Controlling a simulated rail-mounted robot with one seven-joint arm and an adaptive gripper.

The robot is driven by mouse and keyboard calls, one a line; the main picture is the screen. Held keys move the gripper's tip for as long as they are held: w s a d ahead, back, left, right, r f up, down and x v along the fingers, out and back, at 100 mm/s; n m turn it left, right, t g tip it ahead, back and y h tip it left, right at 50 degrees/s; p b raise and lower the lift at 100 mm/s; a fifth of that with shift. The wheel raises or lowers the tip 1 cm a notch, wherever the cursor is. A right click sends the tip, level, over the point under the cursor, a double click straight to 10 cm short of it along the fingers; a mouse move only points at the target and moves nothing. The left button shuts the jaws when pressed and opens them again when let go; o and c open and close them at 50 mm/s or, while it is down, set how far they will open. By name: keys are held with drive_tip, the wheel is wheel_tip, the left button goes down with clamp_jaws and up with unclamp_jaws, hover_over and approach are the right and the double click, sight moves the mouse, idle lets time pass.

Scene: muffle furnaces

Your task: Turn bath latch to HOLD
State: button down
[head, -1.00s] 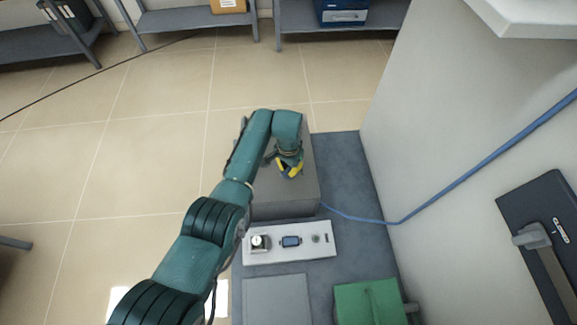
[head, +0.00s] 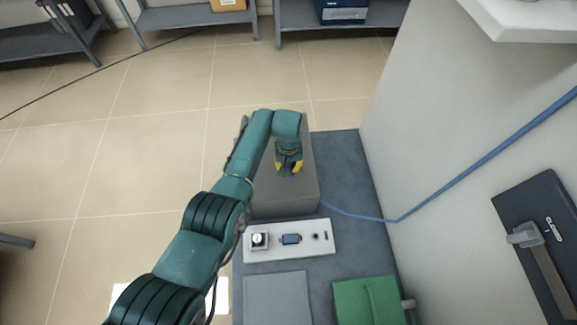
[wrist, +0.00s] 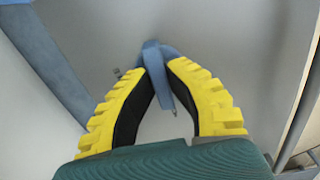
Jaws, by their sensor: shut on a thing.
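My gripper (head: 289,166) is over the grey box (head: 285,199) in the head view, with its yellow fingers pointing down. In the wrist view my gripper (wrist: 157,68) has its black-and-yellow fingertips closed on a small blue-grey latch handle (wrist: 159,84). The handle shows between and just beyond the fingertips, against a plain grey surface. In the head view my arm and gripper hide the latch. I cannot read a HOLD mark or tell the handle's set position.
A green box (head: 367,301) is at the lower right. A blue cable (head: 455,184) runs to the right past a pale wall block.

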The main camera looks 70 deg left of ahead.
sight(288, 167)
drive_tip(key=shift+d+f, duration=0.1)
drive_tip(key=shift+f, duration=0.05)
idle(0.4)
drive_tip(key=c, duration=1.1)
unclamp_jaws()
drive_tip(key=shift+o, duration=0.2)
wheel_tip(288, 167, up, 12)
